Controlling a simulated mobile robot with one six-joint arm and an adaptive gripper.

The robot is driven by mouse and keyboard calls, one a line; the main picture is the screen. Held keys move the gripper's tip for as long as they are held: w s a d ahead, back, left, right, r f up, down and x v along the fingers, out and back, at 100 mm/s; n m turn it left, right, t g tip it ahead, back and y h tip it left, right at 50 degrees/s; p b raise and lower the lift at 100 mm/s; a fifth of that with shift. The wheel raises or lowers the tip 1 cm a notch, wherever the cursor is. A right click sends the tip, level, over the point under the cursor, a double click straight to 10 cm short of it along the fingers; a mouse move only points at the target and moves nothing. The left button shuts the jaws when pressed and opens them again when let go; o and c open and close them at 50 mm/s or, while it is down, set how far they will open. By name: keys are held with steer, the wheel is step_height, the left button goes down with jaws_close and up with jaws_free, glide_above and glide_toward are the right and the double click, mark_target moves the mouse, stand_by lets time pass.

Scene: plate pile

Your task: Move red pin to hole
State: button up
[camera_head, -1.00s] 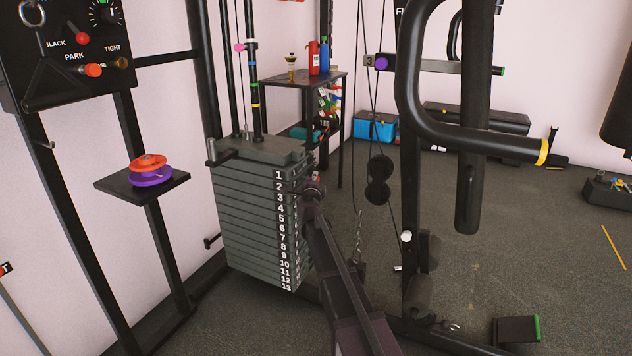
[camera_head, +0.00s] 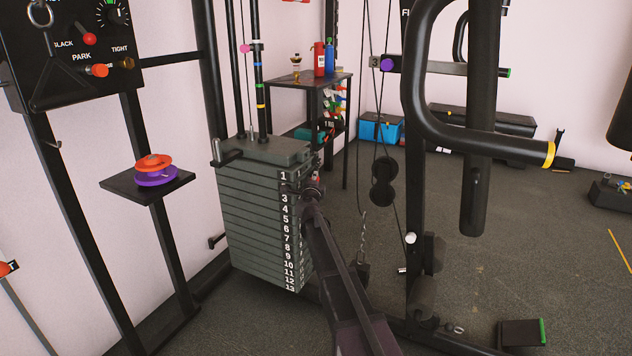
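The weight stack (camera_head: 262,220), dark grey plates with white numbers from 1 down to 13, stands in the middle of the head view. My gripper (camera_head: 300,188) is at the stack's right front edge, by the upper numbers, and covers the number 2. A tiny red spot (camera_head: 318,173) shows just behind and above my gripper; I cannot tell whether it is the red pin. The holes in the plates are too small or hidden to make out. The gripper's fingers are small and dark, so whether they are open, shut or holding something cannot be seen.
Black machine uprights and a curved padded bar (camera_head: 415,90) stand right of my arm. Cables and a dark round weight (camera_head: 382,182) hang behind it. A small shelf (camera_head: 120,188) with orange and purple discs and a knob panel (camera_head: 75,60) are left. Floor at right is mostly open.

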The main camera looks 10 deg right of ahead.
steer(key=o, duration=0.4)
steer(key=shift+s, duration=0.1)
steer(key=v, duration=1.1)
steer(key=shift+s, duration=0.35)
steer(key=shift+a, duration=0.1)
